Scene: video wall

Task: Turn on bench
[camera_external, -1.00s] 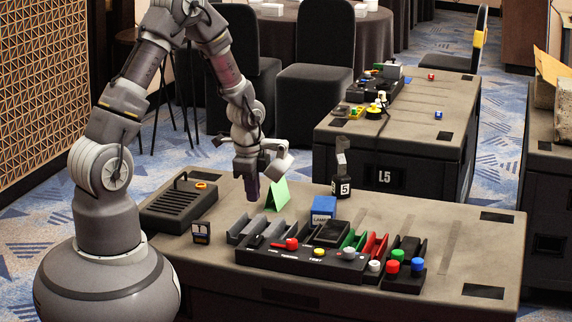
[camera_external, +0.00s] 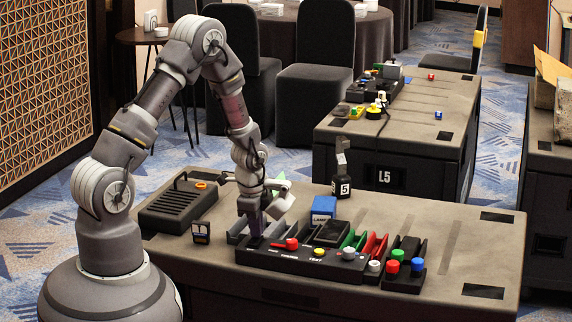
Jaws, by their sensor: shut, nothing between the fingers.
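A black control panel (camera_external: 300,262) runs along the front of the near bench (camera_external: 440,225). It carries a red lever (camera_external: 291,243), a yellow button (camera_external: 319,252) marked TEST and a pale grey knob (camera_external: 349,253). My gripper (camera_external: 255,235) points down at the panel's left end, left of the red lever. Its fingers are shut with nothing held. They cover the spot where a small black switch showed earlier, so I cannot tell whether they touch it or how it is set.
Behind the panel stand a blue box (camera_external: 324,208) and green and red bins (camera_external: 375,246). A black slotted case (camera_external: 178,205) lies at left. Red, green and blue buttons (camera_external: 404,267) sit at right.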

